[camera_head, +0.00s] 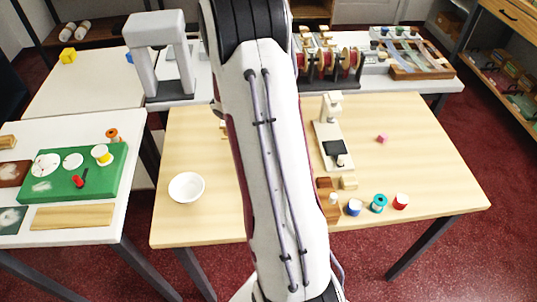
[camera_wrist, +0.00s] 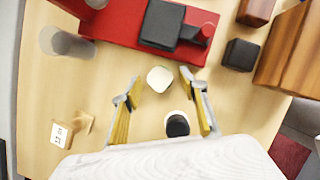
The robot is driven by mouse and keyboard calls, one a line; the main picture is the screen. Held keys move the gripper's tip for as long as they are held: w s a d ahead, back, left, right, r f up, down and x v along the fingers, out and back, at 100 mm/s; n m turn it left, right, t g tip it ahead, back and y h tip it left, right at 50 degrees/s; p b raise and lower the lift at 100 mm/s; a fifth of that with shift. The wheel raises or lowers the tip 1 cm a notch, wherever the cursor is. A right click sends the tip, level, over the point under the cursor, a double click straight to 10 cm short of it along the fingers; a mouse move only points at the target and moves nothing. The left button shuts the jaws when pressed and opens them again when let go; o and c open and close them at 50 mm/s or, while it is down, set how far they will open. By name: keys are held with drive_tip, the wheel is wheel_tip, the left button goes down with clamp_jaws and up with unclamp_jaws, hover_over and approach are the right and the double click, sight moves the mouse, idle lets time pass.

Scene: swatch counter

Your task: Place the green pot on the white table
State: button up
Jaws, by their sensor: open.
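No clearly green pot can be picked out in either view; my arm hides the middle of the wooden table. A teal round item (camera_head: 378,203) stands near that table's front edge, between a blue one (camera_head: 354,207) and a red one (camera_head: 400,201). A white table (camera_head: 60,130) is at the left, and another white-topped table (camera_head: 85,85) is behind it. In the wrist view my gripper (camera_wrist: 160,78) is open over the wooden tabletop. A small cream-topped item (camera_wrist: 160,79) shows between its fingertips, and a white cup with a dark top (camera_wrist: 177,124) shows nearer the palm.
A green board (camera_head: 110,180) covers much of the left table. The wrist view shows a red base (camera_wrist: 115,25) and a grey cylinder (camera_wrist: 65,42).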

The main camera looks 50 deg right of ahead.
drive_tip(key=v, duration=1.1)
drive_tip(key=shift+a, duration=0.1)
idle(0.4)
drive_tip(key=s+a+r+m+t+y, duration=0.1)
drive_tip(key=a+r+m+t, duration=0.1)
drive_tip(key=a+r+m, duration=0.35)
drive_tip(key=s+a+r+m+t, duration=0.2)
drive_tip(key=a+r, duration=0.5)
drive_tip(key=a, duration=0.3)
drive_tip(key=s+a+r+m+t+y, duration=0.3)
drive_tip(key=s+a+m, duration=0.4)
drive_tip(key=a, duration=0.7)
drive_tip(key=shift+s+a+r, duration=0.25)
drive_tip(key=shift+s+r, duration=0.2)
drive_tip(key=shift+s, duration=0.7)
drive_tip(key=shift+o, duration=0.6)
drive_tip(key=shift+w+d, duration=0.1)
